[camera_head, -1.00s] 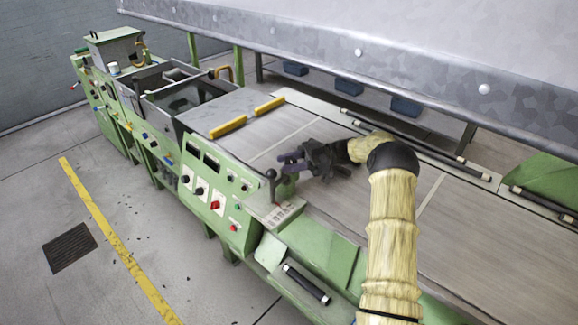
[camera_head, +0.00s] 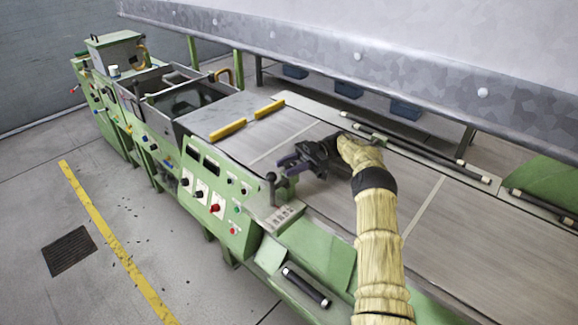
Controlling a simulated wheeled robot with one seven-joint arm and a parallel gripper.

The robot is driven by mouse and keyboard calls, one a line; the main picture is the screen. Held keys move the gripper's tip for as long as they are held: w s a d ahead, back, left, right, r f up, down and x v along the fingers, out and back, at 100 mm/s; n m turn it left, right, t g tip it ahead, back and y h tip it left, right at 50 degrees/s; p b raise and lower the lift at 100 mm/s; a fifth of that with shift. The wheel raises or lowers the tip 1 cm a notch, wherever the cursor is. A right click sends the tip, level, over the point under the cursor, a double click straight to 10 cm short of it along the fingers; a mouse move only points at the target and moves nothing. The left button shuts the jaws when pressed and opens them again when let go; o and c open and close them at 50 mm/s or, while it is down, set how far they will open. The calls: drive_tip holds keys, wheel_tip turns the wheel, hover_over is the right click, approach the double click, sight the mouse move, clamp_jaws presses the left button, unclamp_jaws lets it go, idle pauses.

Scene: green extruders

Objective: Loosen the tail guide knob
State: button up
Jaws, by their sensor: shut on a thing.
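My gripper (camera_head: 289,166) is dark and reaches in from the right over the near edge of the conveyor bed (camera_head: 340,195). Its fingers are shut at a small green bracket (camera_head: 284,190) on the machine's edge, where the tail guide knob seems to be. The knob itself is hidden between or behind the fingers, so its turn cannot be told. A black-topped upright lever (camera_head: 271,180) stands just left of the fingertips.
A green control panel (camera_head: 215,190) with buttons and dials lies left of the gripper. Two yellow bars (camera_head: 228,130) lie across the bed farther back. A large grey metal hood (camera_head: 400,60) hangs over the far side. A black handle (camera_head: 306,287) is on the front cover.

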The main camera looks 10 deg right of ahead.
sight(290, 163)
drive_tip(key=shift+r, duration=0.15)
drive_tip(key=o, duration=1)
wheel_tip(290, 163, up, 10)
drive_tip(key=shift+f, duration=0.1)
